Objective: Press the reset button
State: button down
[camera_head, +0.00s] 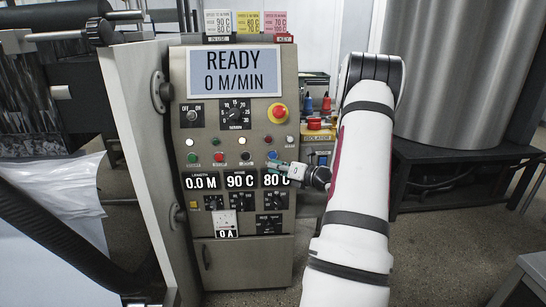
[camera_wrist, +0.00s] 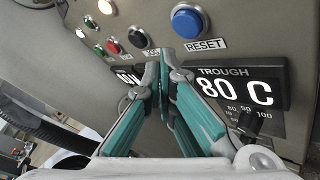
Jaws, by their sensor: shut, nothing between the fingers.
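The blue round RESET button (camera_head: 271,154) is at the right end of a button row on the control panel (camera_head: 183,90). In the wrist view the blue button (camera_wrist: 188,22) is clear and unobstructed, with its RESET label (camera_wrist: 205,44) beneath it. My gripper (camera_head: 269,165) reaches in from the right with its green fingers just below the button. In the wrist view my gripper (camera_wrist: 163,66) is shut and empty, its tips below and left of the button, in front of the panel. The fingertips appear apart from the button; the exact gap to the panel cannot be told.
A black button (camera_wrist: 139,37) sits left of the blue one. A red emergency knob (camera_head: 278,113) is above. The main display (camera_head: 234,72) reads READY, 0 M/MIN.

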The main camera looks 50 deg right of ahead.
jog(key=s+a, duration=0.2)
jog(key=shift+s+a+p, duration=0.15)
jog(key=shift+a+p, duration=0.15)
dwell(0.8)
